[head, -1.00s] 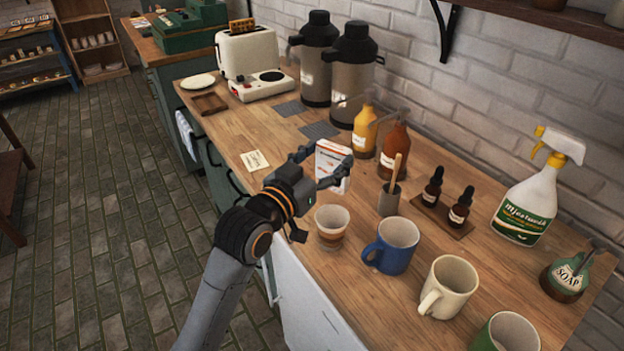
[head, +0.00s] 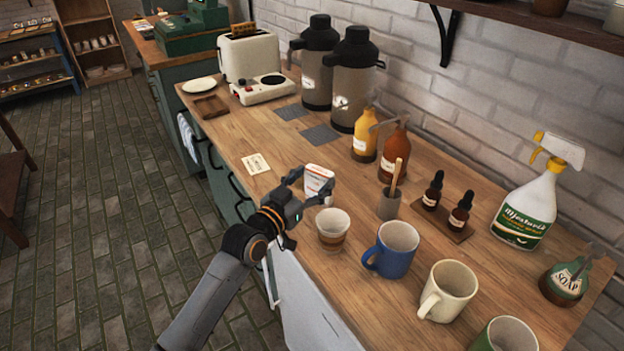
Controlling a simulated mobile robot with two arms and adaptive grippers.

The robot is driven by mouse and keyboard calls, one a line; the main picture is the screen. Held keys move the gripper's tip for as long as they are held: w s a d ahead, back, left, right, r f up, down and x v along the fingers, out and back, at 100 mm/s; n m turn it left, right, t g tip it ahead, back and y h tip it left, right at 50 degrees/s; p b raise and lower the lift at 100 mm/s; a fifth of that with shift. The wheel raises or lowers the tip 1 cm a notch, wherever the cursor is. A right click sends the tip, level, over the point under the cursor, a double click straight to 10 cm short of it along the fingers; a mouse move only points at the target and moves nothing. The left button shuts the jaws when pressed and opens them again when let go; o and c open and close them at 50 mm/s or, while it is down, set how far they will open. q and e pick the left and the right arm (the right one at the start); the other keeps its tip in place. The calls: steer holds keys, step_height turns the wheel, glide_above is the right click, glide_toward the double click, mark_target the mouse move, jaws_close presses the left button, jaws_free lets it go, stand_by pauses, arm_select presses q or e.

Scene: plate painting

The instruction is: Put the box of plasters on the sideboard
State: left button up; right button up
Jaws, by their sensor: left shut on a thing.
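The box of plasters (head: 319,181) is a small white carton with orange-red print. My left gripper (head: 312,183) is shut on it, with one finger on each side. The box is upright over the front part of the wooden sideboard top (head: 236,131), just behind the paper-banded cup. Its lower end is partly hidden by the gripper and the cup, so I cannot tell whether it touches the wood. My right gripper is not in view.
The banded cup (head: 332,230) stands close to my gripper, with a blue mug (head: 391,248) and a cream mug (head: 448,290) to its right. Syrup bottles (head: 394,152) and a grey stirrer pot (head: 390,204) stand behind. Bare wood lies around the small card (head: 256,163).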

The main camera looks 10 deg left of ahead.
arm_select(q)
steer(key=shift+f, duration=0.2)
steer(key=o, duration=0.8)
steer(key=shift+o, duration=0.6)
steer(key=shift+r, duration=0.1)
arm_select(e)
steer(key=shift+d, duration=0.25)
arm_select(q)
steer(key=shift+r, duration=0.15)
steer(key=shift+s+a, duration=0.1)
steer(key=shift+s, duration=0.2)
steer(key=b+v, duration=0.1)
steer(key=v, duration=1)
steer(key=shift+s+b, duration=0.15)
steer(key=shift+b, duration=0.15)
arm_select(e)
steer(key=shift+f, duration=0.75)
